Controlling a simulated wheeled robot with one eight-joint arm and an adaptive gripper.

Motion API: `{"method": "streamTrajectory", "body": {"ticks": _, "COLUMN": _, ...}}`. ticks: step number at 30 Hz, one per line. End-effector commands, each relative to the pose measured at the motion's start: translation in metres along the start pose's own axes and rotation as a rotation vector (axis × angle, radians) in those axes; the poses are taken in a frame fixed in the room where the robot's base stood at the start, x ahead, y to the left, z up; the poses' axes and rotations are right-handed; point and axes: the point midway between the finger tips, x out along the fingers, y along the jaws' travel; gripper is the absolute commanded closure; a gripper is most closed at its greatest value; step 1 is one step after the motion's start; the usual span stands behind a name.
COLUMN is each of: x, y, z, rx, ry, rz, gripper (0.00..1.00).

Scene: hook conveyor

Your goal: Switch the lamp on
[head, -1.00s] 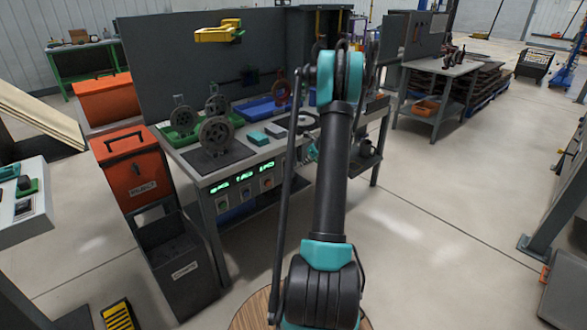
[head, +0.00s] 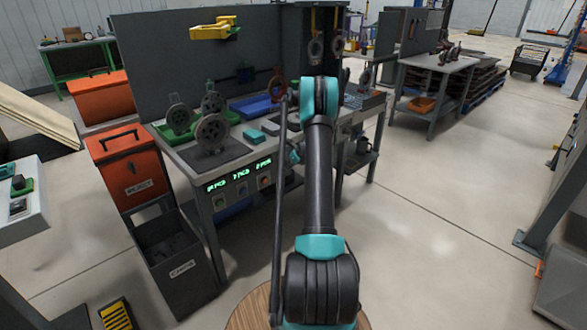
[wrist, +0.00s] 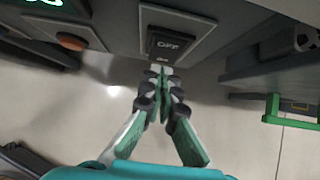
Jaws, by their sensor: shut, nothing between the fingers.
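A dark rocker switch (wrist: 170,43) marked OFF sits in a light square plate on the bench's front face, at the top of the wrist view. My gripper (wrist: 162,73) is shut and empty, with its fingertips just below the switch in the picture; whether they touch it I cannot tell. In the head view my arm hides the switch. A yellow fixture (head: 213,29) on the grey back panel may be the lamp; no glow shows on it.
The bench (head: 197,153) carries discs, a green tray and a blue tray (head: 255,105). An orange push button (wrist: 71,41) sits left of the switch. An orange reject bin (head: 130,170) stands at the bench's left.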

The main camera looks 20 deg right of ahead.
Motion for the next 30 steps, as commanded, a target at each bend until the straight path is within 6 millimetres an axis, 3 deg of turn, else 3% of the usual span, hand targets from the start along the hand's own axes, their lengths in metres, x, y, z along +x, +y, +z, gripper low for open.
{"method": "streamTrajectory", "body": {"ticks": 18, "x": 0.0095, "y": -0.0004, "z": 0.0058, "rx": 0.0, "ry": -0.078, "rz": 0.0, "gripper": 1.0}}
{"method": "streamTrajectory", "body": {"ticks": 30, "x": 0.0055, "y": -0.0002, "z": 0.0086, "rx": 0.0, "ry": -0.072, "rz": 0.001, "gripper": 1.0}}
